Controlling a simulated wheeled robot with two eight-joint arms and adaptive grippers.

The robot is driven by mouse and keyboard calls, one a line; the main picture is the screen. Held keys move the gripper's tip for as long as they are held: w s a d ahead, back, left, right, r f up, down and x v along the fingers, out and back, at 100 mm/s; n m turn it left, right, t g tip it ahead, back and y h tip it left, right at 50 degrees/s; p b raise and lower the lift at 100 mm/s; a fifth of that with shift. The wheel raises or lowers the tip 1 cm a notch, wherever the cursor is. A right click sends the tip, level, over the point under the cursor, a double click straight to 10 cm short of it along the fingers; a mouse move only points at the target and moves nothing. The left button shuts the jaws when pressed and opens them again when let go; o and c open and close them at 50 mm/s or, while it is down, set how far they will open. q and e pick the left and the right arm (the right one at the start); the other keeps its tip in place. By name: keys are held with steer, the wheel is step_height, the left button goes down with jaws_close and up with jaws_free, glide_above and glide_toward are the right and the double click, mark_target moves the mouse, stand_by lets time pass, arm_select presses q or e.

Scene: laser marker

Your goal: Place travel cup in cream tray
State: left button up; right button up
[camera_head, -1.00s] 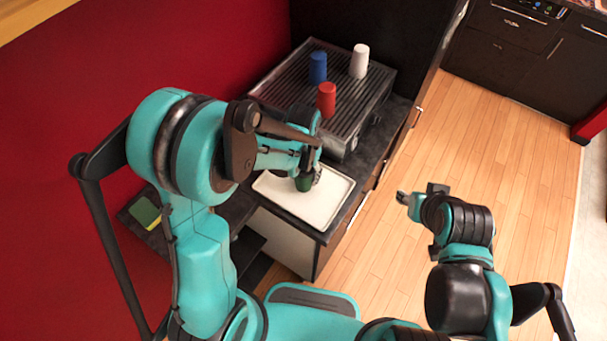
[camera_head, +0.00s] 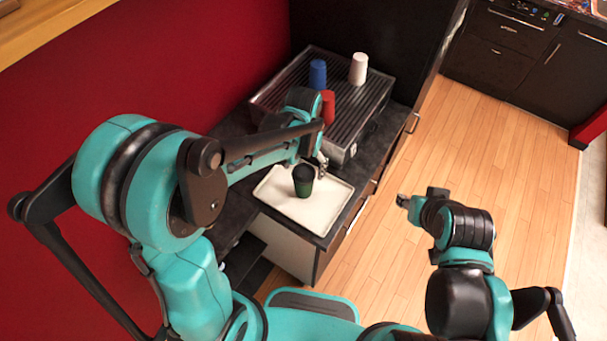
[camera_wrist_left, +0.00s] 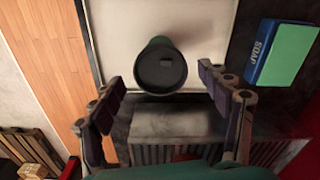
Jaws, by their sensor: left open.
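The travel cup (camera_head: 303,181) is dark green with a black top and stands upright in the cream tray (camera_head: 321,219) on the dark counter. In the left wrist view the cup (camera_wrist_left: 161,68) shows its dark lid toward the camera, in the tray (camera_wrist_left: 120,28). My left gripper (camera_wrist_left: 165,95) is open and empty, its fingers on either side and apart from the cup. In the head view the left gripper (camera_head: 318,160) is above and behind the cup, near the tray's back edge. My right gripper (camera_head: 403,200) is over the floor, away from the tray; its jaws are too small to judge.
A ribbed metal machine (camera_head: 352,117) stands behind the tray. Blue (camera_head: 317,74), white (camera_head: 358,68) and red (camera_head: 328,105) cups are on its top. A blue and green soap box (camera_wrist_left: 282,53) lies beside the tray. The tray's front part is bare.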

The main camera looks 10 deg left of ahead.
arm_select(q)
step_height(320, 180, up, 4)
steer(key=shift+f, duration=0.15)
steer(key=shift+a+r, duration=0.1)
steer(key=shift+r, duration=0.2)
steer(key=s+a+r+n+t, duration=0.1)
steer(key=s+a+r+t, duration=0.6)
steer(key=s, duration=0.3)
steer(key=shift+s+a+n, duration=0.4)
steer(key=shift+a, duration=0.1)
